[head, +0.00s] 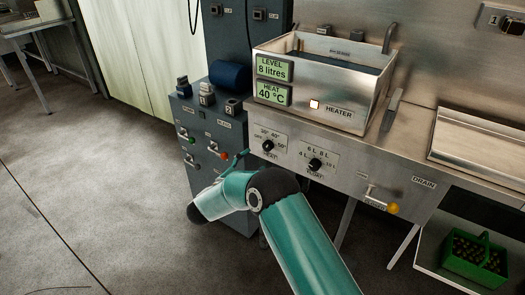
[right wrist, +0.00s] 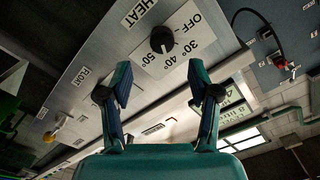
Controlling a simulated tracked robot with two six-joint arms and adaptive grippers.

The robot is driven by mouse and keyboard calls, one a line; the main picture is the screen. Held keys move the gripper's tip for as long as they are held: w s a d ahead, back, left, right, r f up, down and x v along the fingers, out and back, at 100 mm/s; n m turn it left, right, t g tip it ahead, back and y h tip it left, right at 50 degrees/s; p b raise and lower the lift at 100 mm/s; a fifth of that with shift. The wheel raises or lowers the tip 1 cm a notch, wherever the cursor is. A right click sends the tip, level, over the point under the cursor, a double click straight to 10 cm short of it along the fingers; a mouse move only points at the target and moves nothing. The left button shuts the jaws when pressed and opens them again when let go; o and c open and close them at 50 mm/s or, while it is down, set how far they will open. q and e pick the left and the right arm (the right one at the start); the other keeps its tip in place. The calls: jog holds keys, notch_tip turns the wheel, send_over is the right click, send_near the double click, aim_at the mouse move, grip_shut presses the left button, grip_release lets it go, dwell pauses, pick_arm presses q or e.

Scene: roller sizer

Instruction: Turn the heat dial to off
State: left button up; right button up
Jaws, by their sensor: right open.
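The heat dial (head: 267,146) is a black knob on a white scale plate on the front of the steel bench. In the right wrist view the dial (right wrist: 163,39) has OFF, 30°, 40° and 50° around it; its pale pointer mark seems to face 40°. The heat display (head: 271,94) reads 40 °C. My right gripper (right wrist: 160,80) is open and empty, its two fingers apart, with the dial ahead between and beyond the tips. In the head view my arm partly hides this gripper just left of the dial. My left gripper is out of view.
A float dial (head: 315,164) sits right of the heat dial, and a drain lever with a yellow knob (head: 393,208) is further right. A steel heater tank (head: 345,98) stands above. A dark control cabinet (head: 209,125) with switches stands close on the left.

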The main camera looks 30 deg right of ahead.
aim_at(267, 149)
jog(key=x, duration=0.8)
jog(key=shift+w, duration=0.1)
